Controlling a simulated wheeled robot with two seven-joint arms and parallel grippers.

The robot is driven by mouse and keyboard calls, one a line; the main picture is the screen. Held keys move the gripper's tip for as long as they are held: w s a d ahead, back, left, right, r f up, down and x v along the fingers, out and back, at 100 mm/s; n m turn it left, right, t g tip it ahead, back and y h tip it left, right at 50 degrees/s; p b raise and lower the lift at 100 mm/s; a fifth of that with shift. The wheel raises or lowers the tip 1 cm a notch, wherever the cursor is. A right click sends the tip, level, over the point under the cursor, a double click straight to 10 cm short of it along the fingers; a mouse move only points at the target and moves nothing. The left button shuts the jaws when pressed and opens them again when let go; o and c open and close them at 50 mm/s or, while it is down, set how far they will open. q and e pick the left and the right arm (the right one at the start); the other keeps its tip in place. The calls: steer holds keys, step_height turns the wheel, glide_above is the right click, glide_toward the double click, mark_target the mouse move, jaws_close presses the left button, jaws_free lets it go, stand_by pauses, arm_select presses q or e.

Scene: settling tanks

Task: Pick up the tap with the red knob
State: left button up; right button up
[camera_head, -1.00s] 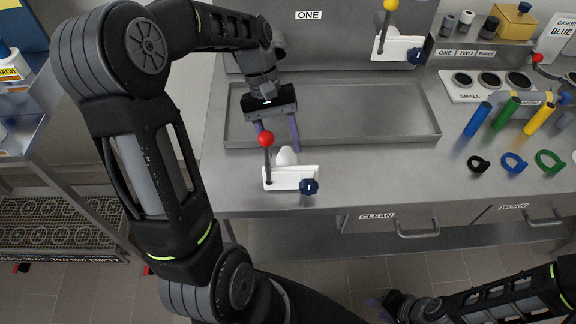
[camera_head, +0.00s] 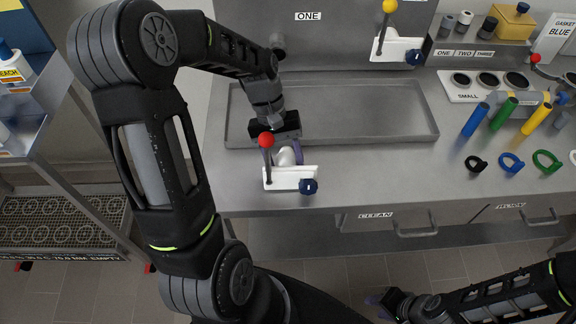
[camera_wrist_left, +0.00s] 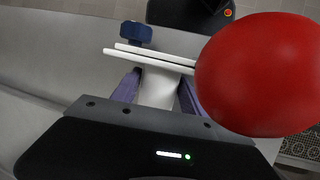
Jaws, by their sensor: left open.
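The tap with the red knob (camera_head: 290,178) stands near the front edge of the steel counter. It has a white body, a dark lever with a red ball on top and a dark blue knob at its right end. My left gripper (camera_head: 285,152) is lowered right behind it, fingers pointing down. In the left wrist view the open purple fingers (camera_wrist_left: 157,88) lie on either side of the tap's white part (camera_wrist_left: 158,90); contact is not clear. The red ball (camera_wrist_left: 258,74) looms large there. My right gripper (camera_head: 380,304) is low at the bottom, its fingers hard to make out.
A shallow steel tray (camera_head: 380,110) lies behind the tap. Another tap with a yellow knob (camera_head: 398,45) is mounted on the back panel. Coloured tubes (camera_head: 505,113) and rings (camera_head: 512,162) are at the right. The counter between tap and rings is clear.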

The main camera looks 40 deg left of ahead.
stand_by(0.4)
arm_select(q)
jaws_close()
stand_by(0.4)
